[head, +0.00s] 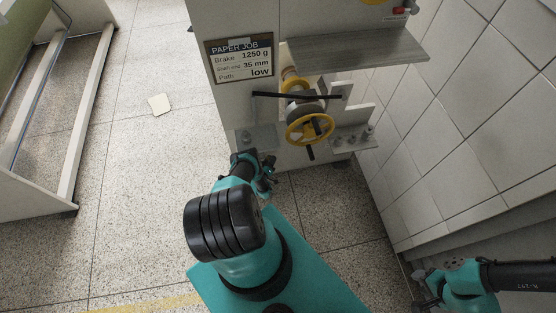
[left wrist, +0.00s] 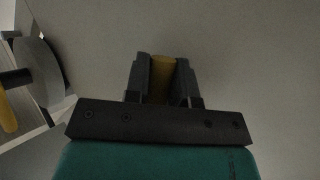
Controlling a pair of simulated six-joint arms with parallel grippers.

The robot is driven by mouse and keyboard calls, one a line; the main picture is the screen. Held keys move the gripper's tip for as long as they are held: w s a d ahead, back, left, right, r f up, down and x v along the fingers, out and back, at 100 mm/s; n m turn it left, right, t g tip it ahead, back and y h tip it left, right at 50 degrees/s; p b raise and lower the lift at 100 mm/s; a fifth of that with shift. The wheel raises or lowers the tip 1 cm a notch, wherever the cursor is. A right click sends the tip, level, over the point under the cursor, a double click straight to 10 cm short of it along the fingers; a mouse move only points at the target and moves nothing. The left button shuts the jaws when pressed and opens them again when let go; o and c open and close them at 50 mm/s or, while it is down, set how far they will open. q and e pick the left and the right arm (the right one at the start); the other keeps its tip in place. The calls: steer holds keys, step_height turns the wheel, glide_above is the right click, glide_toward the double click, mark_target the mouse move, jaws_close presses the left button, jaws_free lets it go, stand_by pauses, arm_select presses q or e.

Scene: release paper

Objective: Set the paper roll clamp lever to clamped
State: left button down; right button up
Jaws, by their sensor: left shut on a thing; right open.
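My left gripper (head: 264,170) is low in front of the machine, below and left of the yellow handwheel (head: 309,129). In the left wrist view, its two dark fingers (left wrist: 163,82) are shut on a yellow-brown rod-like piece (left wrist: 163,76). This looks like a lever grip, but its other end is hidden and I cannot tell its setting. A long thin black bar (head: 297,95) crosses in front of the spindle (head: 292,80) above the handwheel. My right gripper (head: 428,286) is open and empty at the lower right, away from the machine.
A job sign (head: 240,58) reads brake 1250 g, shaft end 35 mm, path low. A grey shelf (head: 360,50) juts out above the spindle. A tiled wall (head: 480,120) closes the right side. Open speckled floor (head: 140,190) lies left, beside a pale frame (head: 85,120).

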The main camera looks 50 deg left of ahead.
arm_select(q)
steer(key=c, duration=1)
jaws_free()
steer(key=shift+o, duration=0.2)
steer(key=v, duration=1.7)
steer(key=shift+s, duration=0.25)
steer(key=shift+d, duration=0.1)
